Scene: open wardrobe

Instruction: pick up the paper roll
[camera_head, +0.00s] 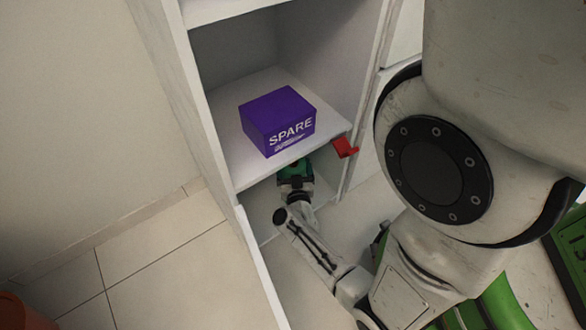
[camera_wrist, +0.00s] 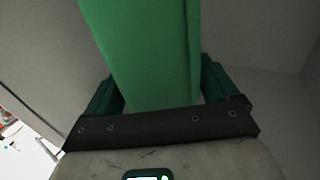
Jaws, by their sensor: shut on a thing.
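The paper roll (camera_wrist: 145,50) shows in the wrist view as a long, plain green shape that runs from the top edge down between the two dark teal fingers. My gripper (camera_wrist: 160,88) is shut on it, one finger on each side. In the head view my gripper (camera_head: 295,172) reaches into the lower compartment of the wardrobe, under the shelf. The shelf and my own gripper hide the roll there. Its far end runs out of the wrist view, so I cannot tell whether it touches anything.
A purple box (camera_head: 278,120) marked SPARE stands on the shelf (camera_head: 235,165) right above my gripper. A red piece (camera_head: 344,147) sits at the shelf's right front corner. Tiled floor (camera_head: 150,260) lies open at the left.

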